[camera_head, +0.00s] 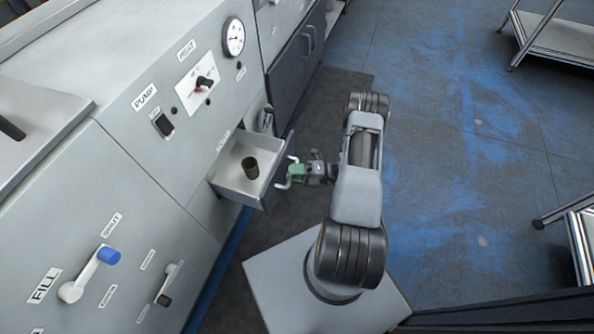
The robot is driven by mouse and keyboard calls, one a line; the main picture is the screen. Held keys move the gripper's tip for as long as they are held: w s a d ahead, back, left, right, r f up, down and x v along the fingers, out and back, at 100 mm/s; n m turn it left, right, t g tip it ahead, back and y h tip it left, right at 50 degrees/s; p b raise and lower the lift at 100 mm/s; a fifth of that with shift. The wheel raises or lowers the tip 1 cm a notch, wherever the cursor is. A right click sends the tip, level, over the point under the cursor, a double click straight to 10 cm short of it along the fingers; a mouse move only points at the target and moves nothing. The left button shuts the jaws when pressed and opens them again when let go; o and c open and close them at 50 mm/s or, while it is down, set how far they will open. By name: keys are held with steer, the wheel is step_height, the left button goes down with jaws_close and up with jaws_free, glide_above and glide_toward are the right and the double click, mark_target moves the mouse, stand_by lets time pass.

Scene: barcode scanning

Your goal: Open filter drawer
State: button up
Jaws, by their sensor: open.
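The filter drawer (233,181) is a light metal tray that sticks out of the grey machine front, pulled open. A dark brown cup-shaped thing (251,168) stands inside it. The drawer's front panel (279,176) carries a pale bar handle with a green patch (296,171). My gripper (301,173) is at the handle, on its right side, with the fingers open. The fingertips are small and partly merge with the handle, so contact cannot be told.
The machine panel bears a pump switch (163,125), a heat dial (204,83), a gauge (233,37) and a blue-tipped fill lever (108,256). Metal carts stand at the upper right (560,38) and right edge (583,240). The blue floor (450,150) between is clear.

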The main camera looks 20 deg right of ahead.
steer(key=v, duration=1.3)
steer(key=shift+s+d+p, duration=0.2)
steer(key=shift+d+p, duration=0.1)
steer(key=shift+p, duration=0.1)
steer(key=w+a+r+n+g+h+p, duration=0.1)
steer(key=a+r+n+g+h+p, duration=0.35)
steer(key=r, duration=0.55)
steer(key=w+a+r+n+g+h+p, duration=0.1)
steer(key=a+r+n+g+p, duration=0.15)
steer(key=r+n+p, duration=0.5)
steer(key=w+a+r+n+g+h+p, duration=0.2)
steer(key=a+r+n+g, duration=0.3)
steer(key=r, duration=0.9)
steer(key=s+a+r+n+t+h+p, duration=0.2)
steer(key=r+n+h+p, duration=0.1)
steer(key=r+n+p, duration=0.2)
steer(key=s+a+r+n+t+h+p, duration=0.3)
steer(key=r+n, duration=0.7)
steer(key=r, duration=0.4)
steer(key=s+a+r+n+t+h+p, duration=0.2)
steer(key=s+r+n+h+p, duration=0.1)
steer(key=r+n+p, duration=0.4)
step_height(320, 180, up, 4)
steer(key=shift+s+a+f+n+h, duration=0.25)
steer(key=shift+a+n+h, duration=0.15)
steer(key=shift+n+h, duration=0.35)
steer(key=shift+w, duration=0.1)
